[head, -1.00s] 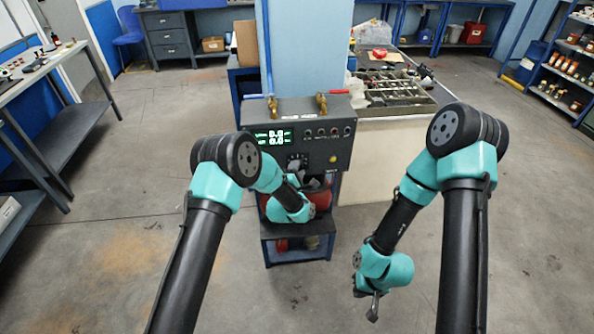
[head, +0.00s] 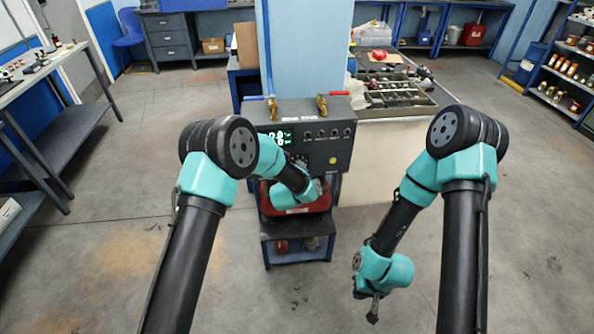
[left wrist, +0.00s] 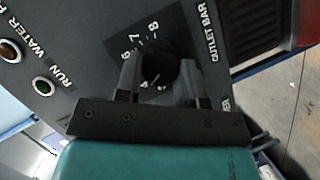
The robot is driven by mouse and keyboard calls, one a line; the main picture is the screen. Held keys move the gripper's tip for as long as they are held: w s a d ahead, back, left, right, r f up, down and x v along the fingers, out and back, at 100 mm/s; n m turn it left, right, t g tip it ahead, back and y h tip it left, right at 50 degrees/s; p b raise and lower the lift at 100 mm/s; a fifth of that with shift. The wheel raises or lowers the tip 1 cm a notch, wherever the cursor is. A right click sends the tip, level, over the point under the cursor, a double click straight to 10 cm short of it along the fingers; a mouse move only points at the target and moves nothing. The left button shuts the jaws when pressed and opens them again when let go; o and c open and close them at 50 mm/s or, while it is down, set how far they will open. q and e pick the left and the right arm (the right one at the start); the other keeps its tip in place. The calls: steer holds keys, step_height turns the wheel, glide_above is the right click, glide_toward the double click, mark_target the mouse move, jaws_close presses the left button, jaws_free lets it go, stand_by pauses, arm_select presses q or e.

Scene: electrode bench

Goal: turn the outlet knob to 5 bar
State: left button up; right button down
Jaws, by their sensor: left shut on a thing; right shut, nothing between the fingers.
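The black outlet knob (left wrist: 160,66) shows in the left wrist view on a dark dial marked "OUTLET BAR", with 6, 7 and 8 readable. My left gripper (left wrist: 160,72) is shut on it, one finger on each side. A white pointer line on the knob faces the low side of the dial, towards my gripper; the number it meets is not clear. In the head view the knob is hidden behind my left arm. My right gripper (head: 374,310) is shut and empty, hanging low over the floor.
The grey control panel (head: 335,150) carries a green digital display (head: 280,138), partly covered by my left arm and hard to read. Two brass valves (head: 321,104) stand on top. A bench with a parts tray (head: 395,97) is behind right.

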arm_select(q)
steer(key=m+y, duration=0.1)
steer(key=m, duration=0.1)
steer(key=m+g+y, duration=0.1)
steer(key=shift+d+r+m+y, duration=0.15)
steer(key=shift+m+y, duration=0.25)
stand_by(0.5)
steer(key=o, duration=0.9)
steer(key=v, duration=1.7)
steer(key=shift+s+r, duration=0.1)
steer(key=shift+s, duration=0.05)
